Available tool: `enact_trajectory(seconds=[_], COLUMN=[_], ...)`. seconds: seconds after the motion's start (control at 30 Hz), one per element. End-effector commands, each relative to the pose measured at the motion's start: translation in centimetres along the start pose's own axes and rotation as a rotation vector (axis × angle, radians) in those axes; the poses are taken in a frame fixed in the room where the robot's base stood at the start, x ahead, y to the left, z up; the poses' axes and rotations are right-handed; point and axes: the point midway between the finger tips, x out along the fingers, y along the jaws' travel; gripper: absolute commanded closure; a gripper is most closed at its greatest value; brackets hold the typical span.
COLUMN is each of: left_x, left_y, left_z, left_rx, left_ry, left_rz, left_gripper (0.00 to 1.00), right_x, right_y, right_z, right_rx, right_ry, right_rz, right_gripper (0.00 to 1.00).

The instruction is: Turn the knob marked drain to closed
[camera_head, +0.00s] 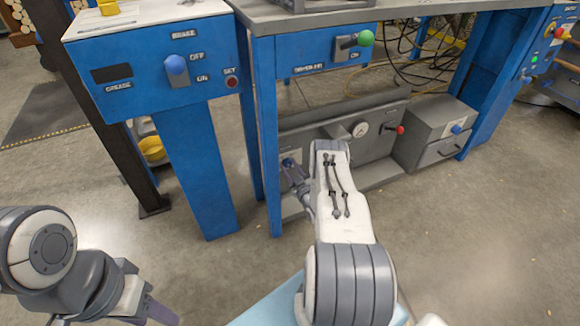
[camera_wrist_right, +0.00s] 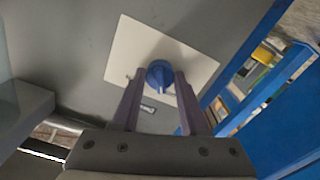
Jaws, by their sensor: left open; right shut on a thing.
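A blue knob (camera_wrist_right: 160,77) sits on a white plate (camera_wrist_right: 127,52) on a grey panel in the right wrist view. A small label (camera_wrist_right: 148,109) beside the knob is too small to read, so I cannot confirm the word drain. My right gripper (camera_wrist_right: 159,84) is shut on this knob, one finger on each side. In the head view the knob (camera_head: 288,162) shows low on the grey cabinet under the bench, partly hidden by my right gripper (camera_head: 294,175). My left gripper (camera_head: 160,314) is open and empty at the bottom left, partly cut off.
Left of the bench stands a blue post with a brake knob (camera_head: 176,66) and red SET button (camera_head: 232,82). A green-knobbed lever (camera_head: 364,38) is on the bench front. A gauge (camera_head: 360,129), red knob (camera_head: 400,130) and grey drawer box (camera_head: 438,135) are further right. Floor in front is clear.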

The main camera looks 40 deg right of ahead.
Motion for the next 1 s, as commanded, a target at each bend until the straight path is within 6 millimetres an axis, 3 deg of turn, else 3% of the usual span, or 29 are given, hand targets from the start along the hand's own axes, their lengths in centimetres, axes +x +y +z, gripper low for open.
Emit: enact_trajectory(seconds=[0.4, 0.97, 1.0], left_x=[-0.74, -0.79, -0.79], left_y=[0.05, 0.06, 0.06], left_z=[-0.04, -0.04, -0.04], left_rx=[0.000, 0.000, 0.000], left_ry=[0.000, 0.000, 0.000], left_rz=[0.000, 0.000, 0.000], left_gripper=[0.50, 0.50, 0.50], right_x=[-0.19, -0.20, -0.20], right_y=[-0.03, -0.04, -0.03], right_z=[0.15, 0.22, 0.23], right_rx=[-0.198, -0.230, -0.230], right_ry=[-0.004, -0.005, -0.005], right_rz=[0.000, 0.000, 0.000], right_gripper=[1.00, 1.00, 0.52])
